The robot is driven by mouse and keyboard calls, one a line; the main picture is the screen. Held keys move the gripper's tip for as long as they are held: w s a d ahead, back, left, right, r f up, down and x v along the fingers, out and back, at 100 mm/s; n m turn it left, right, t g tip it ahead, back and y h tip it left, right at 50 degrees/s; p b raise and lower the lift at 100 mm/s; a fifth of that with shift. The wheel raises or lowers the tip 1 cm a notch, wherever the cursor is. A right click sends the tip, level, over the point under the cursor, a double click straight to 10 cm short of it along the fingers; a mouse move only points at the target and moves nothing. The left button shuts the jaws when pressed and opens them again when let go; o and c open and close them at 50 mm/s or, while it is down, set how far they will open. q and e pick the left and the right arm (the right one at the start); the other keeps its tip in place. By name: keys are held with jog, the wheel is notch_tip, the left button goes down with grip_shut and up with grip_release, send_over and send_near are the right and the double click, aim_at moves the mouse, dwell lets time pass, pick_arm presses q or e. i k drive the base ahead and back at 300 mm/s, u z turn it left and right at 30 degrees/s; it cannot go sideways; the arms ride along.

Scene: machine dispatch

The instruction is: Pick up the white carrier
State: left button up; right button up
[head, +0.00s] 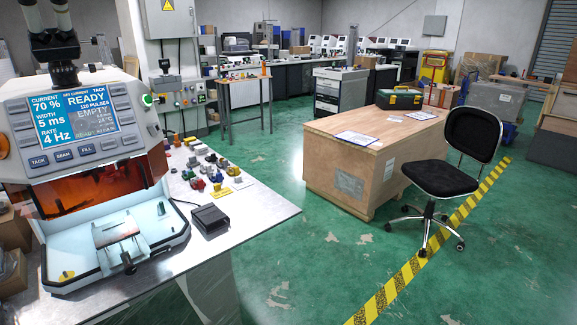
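Several small coloured carriers stand in a loose group on the metal bench top, right of the machine in the head view. Neither of my grippers shows in the head view.
The machine (75,135) with a lit screen reading READY and an open, empty-looking chamber stands on the bench (262,208) at left. A black box (209,220) lies near the bench's front. A wooden crate (345,180) and a black chair (455,160) stand at right.

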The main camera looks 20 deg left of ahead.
aim_at(207, 168)
jog(key=z, duration=0.3)
jog(key=i, duration=5.1)
jog(key=u, duration=3.9)
jog(key=i, duration=1)
jog(key=u, duration=0.05)
